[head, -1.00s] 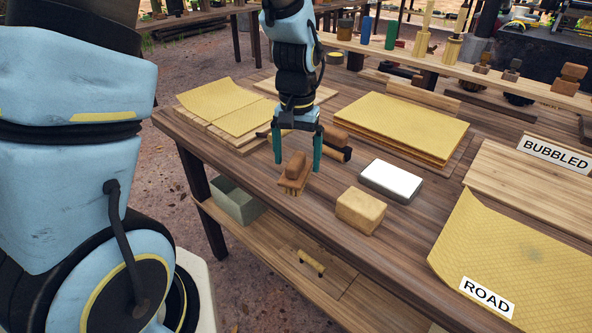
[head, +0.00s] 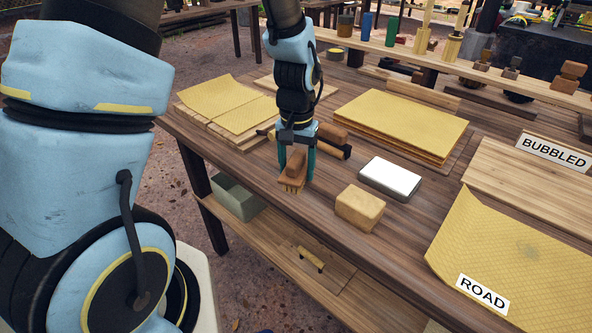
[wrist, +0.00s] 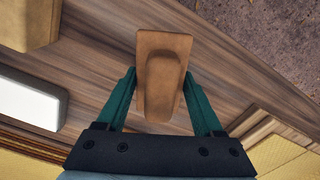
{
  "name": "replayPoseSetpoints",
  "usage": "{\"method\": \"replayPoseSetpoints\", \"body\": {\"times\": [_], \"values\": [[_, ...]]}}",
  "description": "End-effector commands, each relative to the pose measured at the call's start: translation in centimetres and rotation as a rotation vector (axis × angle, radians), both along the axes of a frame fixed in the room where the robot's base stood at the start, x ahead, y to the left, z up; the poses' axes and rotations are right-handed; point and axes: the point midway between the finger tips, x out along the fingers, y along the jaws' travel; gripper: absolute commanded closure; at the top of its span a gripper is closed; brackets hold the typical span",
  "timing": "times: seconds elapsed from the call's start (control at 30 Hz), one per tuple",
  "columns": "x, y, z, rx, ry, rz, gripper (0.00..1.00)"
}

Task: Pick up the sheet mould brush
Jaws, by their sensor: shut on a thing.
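The sheet mould brush (head: 291,171) is a brown wooden block with a raised grip and pale bristles below, near the table's front edge. My gripper (head: 297,165) is above it with its green fingers closed in on the brush's sides. In the wrist view the brush (wrist: 162,75) sits between the two fingers of my gripper (wrist: 160,95), its raised grip facing the camera. The bristles are at or very near the tabletop; I cannot tell whether they touch it.
A tan block (head: 360,208) and a white-topped tray (head: 390,178) lie to the right on the table (head: 330,240). A roller (head: 333,142) lies just behind the gripper. Yellow sheet stacks (head: 400,120) stand behind. A grey-green bin (head: 237,198) is on the lower shelf.

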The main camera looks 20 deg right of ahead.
Motion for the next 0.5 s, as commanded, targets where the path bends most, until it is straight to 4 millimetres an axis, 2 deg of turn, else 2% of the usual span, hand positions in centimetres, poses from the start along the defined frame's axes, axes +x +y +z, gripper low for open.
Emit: {"method": "replayPoseSetpoints", "body": {"times": [0.07, 0.4, 0.5], "values": [[0.01, -0.01, 0.02, 0.000, 0.000, 0.000, 0.61], [0.01, -0.02, 0.04, -0.001, -0.001, 0.000, 0.99], [0.02, -0.01, 0.04, -0.001, -0.001, 0.000, 1.00]]}}
